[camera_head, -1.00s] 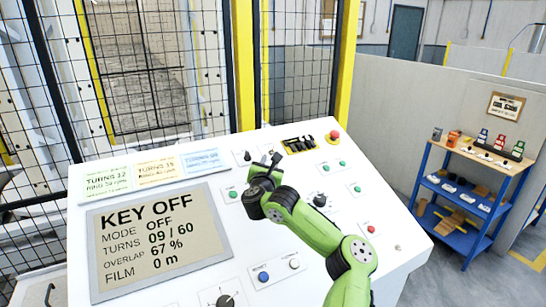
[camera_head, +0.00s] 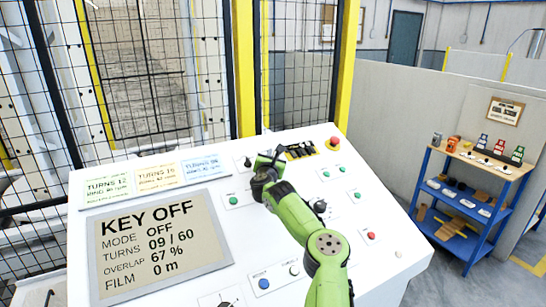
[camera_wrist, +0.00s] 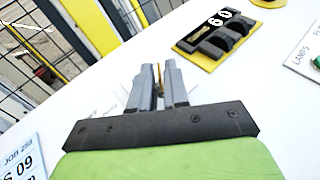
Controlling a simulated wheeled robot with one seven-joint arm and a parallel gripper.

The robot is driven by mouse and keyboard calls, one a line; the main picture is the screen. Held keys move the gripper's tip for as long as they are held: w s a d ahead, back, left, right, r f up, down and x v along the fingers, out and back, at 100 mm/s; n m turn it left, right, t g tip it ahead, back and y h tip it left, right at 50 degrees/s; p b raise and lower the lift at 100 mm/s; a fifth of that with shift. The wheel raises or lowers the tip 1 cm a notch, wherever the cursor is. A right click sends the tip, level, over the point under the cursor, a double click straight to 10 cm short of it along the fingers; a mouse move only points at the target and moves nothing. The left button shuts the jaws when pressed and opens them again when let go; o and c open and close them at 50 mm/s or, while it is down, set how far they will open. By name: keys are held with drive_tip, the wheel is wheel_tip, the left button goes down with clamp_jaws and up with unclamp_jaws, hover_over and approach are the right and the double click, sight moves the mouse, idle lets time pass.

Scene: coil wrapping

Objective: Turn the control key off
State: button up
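The control panel's screen (camera_head: 155,240) reads KEY OFF, MODE OFF, TURNS 09 / 60, OVERLAP 67 % and FILM 0 m. My gripper (camera_head: 270,157) is low over the panel's upper part, left of the yellow-backed counter (camera_head: 302,151). In the wrist view its two fingers (camera_wrist: 158,75) stand close together with a narrow gap. A small brownish bit shows in the gap. I cannot tell whether the fingers grip it. A small black knob (camera_head: 247,161) is just left of the gripper. I cannot make out the control key clearly; the fingers may hide it.
A red button (camera_head: 334,142) is right of the counter, which also shows in the wrist view (camera_wrist: 217,38). Green buttons and a black knob (camera_head: 319,206) lie near my arm. A wire fence (camera_head: 150,75) stands behind the panel. A blue shelf (camera_head: 455,215) is at right.

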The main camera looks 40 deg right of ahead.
clamp_jaws()
drive_tip(key=shift+f+n+t+b, duration=0.1)
drive_tip(key=shift+n+t+b, duration=0.2)
drive_tip(key=shift+n+t, duration=0.15)
drive_tip(key=shift+s+d+n+t+y+b, duration=0.1)
drive_tip(key=shift+n+t+y+b, duration=0.25)
drive_tip(key=shift+n+t+y, duration=0.35)
drive_tip(key=shift+s+d+n+t+y, duration=0.1)
drive_tip(key=shift+d+n+t+y, duration=0.05)
drive_tip(key=shift+n+t+y, duration=0.7)
drive_tip(key=n+t+y+p, duration=0.1)
drive_tip(key=n+t+y, duration=0.1)
drive_tip(key=n+y, duration=0.1)
drive_tip(key=shift+d+n, duration=0.1)
drive_tip(key=shift+n, duration=0.3)
drive_tip(key=shift+n+t+y+p, duration=0.4)
drive_tip(key=shift+n+y+p, duration=0.6)
drive_tip(key=shift+y, duration=0.15)
